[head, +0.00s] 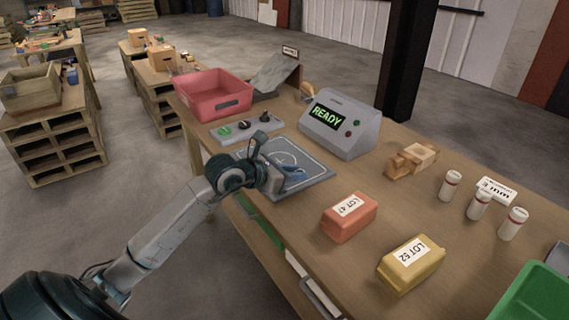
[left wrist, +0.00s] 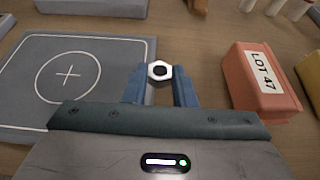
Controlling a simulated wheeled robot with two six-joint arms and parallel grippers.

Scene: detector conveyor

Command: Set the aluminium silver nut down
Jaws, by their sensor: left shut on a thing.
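The silver nut (left wrist: 159,71) is a small bright hexagon with a dark hole. It sits between the blue fingertips of my left gripper (left wrist: 159,84), which is shut on it. In the head view my left gripper (head: 294,176) is over the right part of the grey plate (head: 317,178) with a white circle and cross; the nut cannot be made out there. In the left wrist view the plate's circle and cross (left wrist: 68,75) lie left of the gripper. Whether the nut touches any surface cannot be told. My right gripper is not in view.
The detector box (head: 341,124) reading READY stands behind the plate. A button panel (head: 246,128) and a red bin (head: 212,94) are further left. An orange LOT 47 pack (head: 349,222) and a yellow LOT 52 pack (head: 411,266) lie to the right. White bottles (head: 450,186) stand beyond.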

